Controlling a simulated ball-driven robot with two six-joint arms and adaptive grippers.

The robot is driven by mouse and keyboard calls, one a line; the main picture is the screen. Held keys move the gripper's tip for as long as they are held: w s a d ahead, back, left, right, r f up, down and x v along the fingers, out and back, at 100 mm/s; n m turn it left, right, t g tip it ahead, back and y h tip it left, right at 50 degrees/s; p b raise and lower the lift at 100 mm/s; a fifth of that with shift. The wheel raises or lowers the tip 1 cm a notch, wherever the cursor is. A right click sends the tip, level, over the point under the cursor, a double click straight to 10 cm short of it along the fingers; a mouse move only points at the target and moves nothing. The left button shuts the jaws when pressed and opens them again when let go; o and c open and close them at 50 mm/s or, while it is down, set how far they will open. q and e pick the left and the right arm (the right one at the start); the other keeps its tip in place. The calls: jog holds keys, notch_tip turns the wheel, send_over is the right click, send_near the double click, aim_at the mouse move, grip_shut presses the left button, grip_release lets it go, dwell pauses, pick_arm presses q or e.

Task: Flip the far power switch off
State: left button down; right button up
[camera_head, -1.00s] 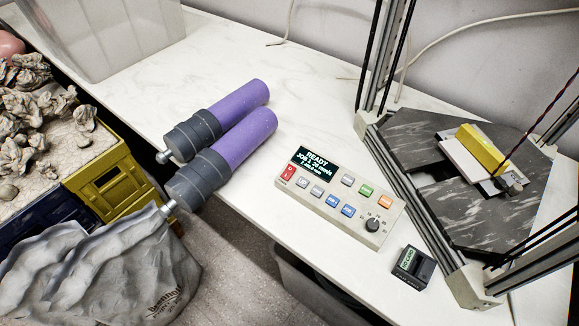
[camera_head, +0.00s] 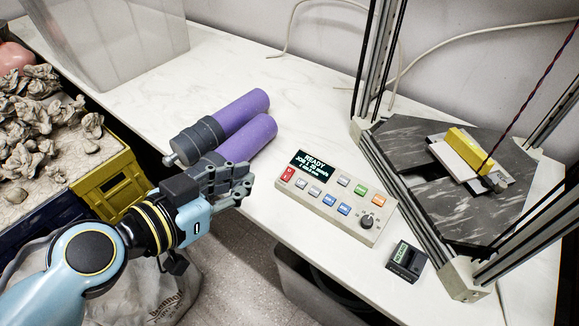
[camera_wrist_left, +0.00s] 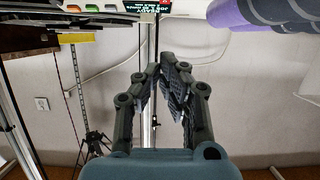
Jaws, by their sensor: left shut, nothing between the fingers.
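A red switch with white marks (camera_head: 287,174) sits at the left end of the beige control panel (camera_head: 330,214), just below its lit display (camera_head: 315,163). Which way the switch is tipped is too small to tell. My left gripper (camera_head: 248,182) is shut and empty, apart from the panel to its left, in front of the purple cylinders. In the left wrist view my gripper's fingers (camera_wrist_left: 168,72) come together at their tips, and part of the panel's display (camera_wrist_left: 132,4) shows at the top edge. My right gripper is in neither view.
Two purple cylinders with dark grey ends (camera_head: 240,140) lie behind my left gripper, the nearer one partly hidden by it. A small black box (camera_head: 407,262) stands right of the panel. A framed machine (camera_head: 440,215) stands at the right. A clear bin (camera_head: 115,45) stands at the back left.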

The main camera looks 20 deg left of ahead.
pick_arm(q)
jog(key=shift+w, duration=0.15)
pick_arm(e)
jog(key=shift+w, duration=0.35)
pick_arm(q)
jog(key=b, duration=0.2)
send_over(285, 181)
jog(key=f, duration=0.6)
jog(key=shift+s, duration=0.4)
jog(key=shift+w+f+b, duration=0.35)
jog(key=shift+f+b, duration=0.1)
jog(key=shift+f, duration=0.1)
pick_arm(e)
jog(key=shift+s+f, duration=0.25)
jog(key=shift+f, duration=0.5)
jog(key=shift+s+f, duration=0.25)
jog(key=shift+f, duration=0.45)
pick_arm(q)
jog(key=shift+w+d+f+b, duration=0.15)
jog(key=shift+f+b, duration=0.15)
jog(key=shift+b, duration=0.15)
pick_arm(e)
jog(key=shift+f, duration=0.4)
